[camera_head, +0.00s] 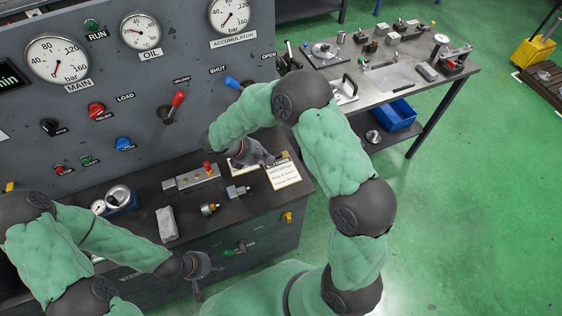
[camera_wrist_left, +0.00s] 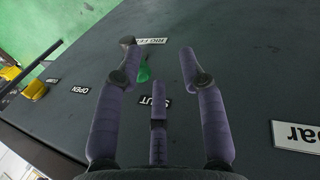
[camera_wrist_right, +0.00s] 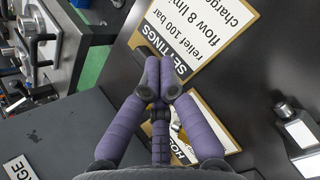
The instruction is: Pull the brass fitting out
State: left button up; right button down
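A small brass-ended fitting (camera_head: 208,209) lies on the dark bench top in the head view; I cannot tell whether it is the task's fitting. A metal fitting with a hex body (camera_head: 237,191) lies to its right. My left gripper (camera_head: 204,280) is in front of the bench's front panel. The left wrist view shows its fingers (camera_wrist_left: 158,90) spread and empty, with a green valve handle (camera_wrist_left: 144,70) beyond them. My right gripper (camera_head: 266,157) is low over the bench by the settings card (camera_head: 283,173). Its fingertips (camera_wrist_right: 160,85) come together, with nothing clearly seen between them.
A metal block with a red knob (camera_head: 193,179) and a grey block (camera_head: 167,224) stand on the bench. A yellow valve handle (camera_head: 287,217) sticks out of the front panel. The upright panel (camera_head: 130,90) carries gauges and levers. A side table (camera_head: 400,75) stands at the right.

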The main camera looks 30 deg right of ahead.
jog(key=shift+f+b, duration=0.75)
jog(key=shift+f, duration=0.3)
jog(key=c, duration=1.4)
grip_release()
jog(key=shift+c, duration=0.2)
jog(key=v, duration=1.2)
